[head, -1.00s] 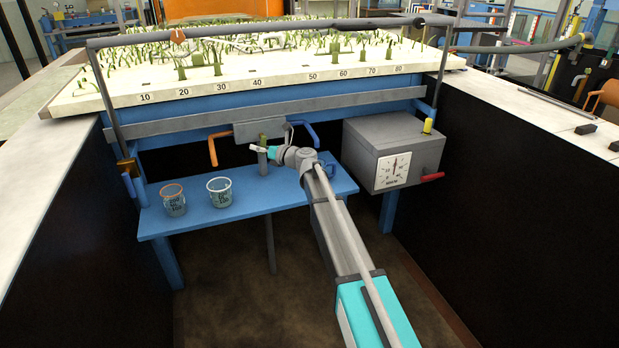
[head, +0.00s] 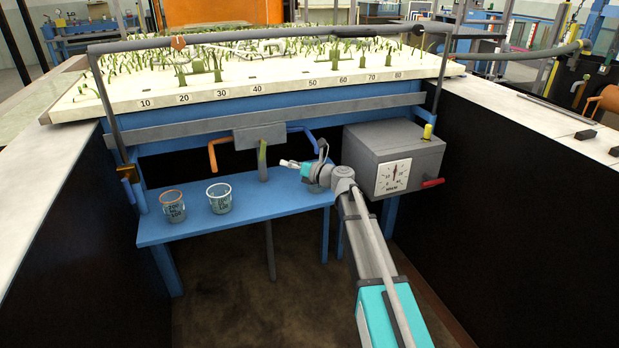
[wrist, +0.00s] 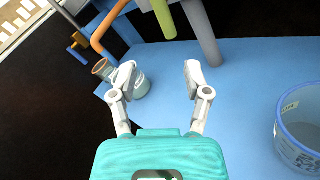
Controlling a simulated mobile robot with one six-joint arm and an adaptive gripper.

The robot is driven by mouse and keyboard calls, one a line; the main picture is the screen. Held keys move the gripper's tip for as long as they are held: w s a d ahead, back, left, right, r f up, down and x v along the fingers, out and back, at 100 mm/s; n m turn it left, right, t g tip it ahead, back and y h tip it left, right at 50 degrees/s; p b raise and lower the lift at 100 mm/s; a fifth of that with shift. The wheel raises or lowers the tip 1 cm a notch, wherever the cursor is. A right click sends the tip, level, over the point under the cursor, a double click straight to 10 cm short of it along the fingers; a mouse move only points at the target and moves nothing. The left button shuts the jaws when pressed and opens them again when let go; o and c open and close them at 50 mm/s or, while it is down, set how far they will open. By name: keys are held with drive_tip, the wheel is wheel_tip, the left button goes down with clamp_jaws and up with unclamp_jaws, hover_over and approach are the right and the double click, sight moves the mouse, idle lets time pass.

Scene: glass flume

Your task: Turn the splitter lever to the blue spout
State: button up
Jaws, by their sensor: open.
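The splitter is a grey plate (head: 260,135) under the flume bed. An orange spout (head: 220,150) bends down on its left and a blue spout (head: 303,136) on its right. The green lever (head: 262,153) stands in the middle near a grey pipe, close to upright; its exact turn is hard to tell. In the wrist view the lever (wrist: 164,18) and the grey pipe (wrist: 203,35) show beyond the fingers, with the orange spout (wrist: 103,36) to their left. My gripper (head: 287,163) is right of the lever, apart from it, open and empty; its spread fingers show in the wrist view (wrist: 160,75).
On the blue shelf (head: 180,234) stand an orange-rimmed bucket (head: 172,206) and a pale-rimmed one (head: 219,198). A blue-rimmed bucket (wrist: 298,135) is close at right in the wrist view. A grey box with a dial (head: 393,160) stands right of my gripper.

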drive_tip(key=s+d+r+n+g+h+p, duration=0.2)
drive_tip(key=s+r+n+g+h+p, duration=0.1)
drive_tip(key=s+n+p, duration=0.6)
drive_tip(key=s+d+r+n+g+h+p, duration=0.3)
drive_tip(key=s+r+n+p, duration=0.1)
drive_tip(key=s+n+p, duration=0.5)
drive_tip(key=shift+s+n+g+h+p, duration=0.3)
drive_tip(key=shift+s+g+h+p, duration=0.1)
drive_tip(key=shift+p, duration=0.8)
drive_tip(key=s+d+f+n+g+h, duration=0.3)
drive_tip(key=s+d+f+n+h, duration=0.2)
drive_tip(key=s+d+n+h, duration=0.3)
drive_tip(key=s+d+n, duration=0.4)
drive_tip(key=s, duration=0.3)
drive_tip(key=shift+s+g, duration=0.25)
drive_tip(key=shift+g, duration=0.05)
drive_tip(key=shift+f, duration=0.1)
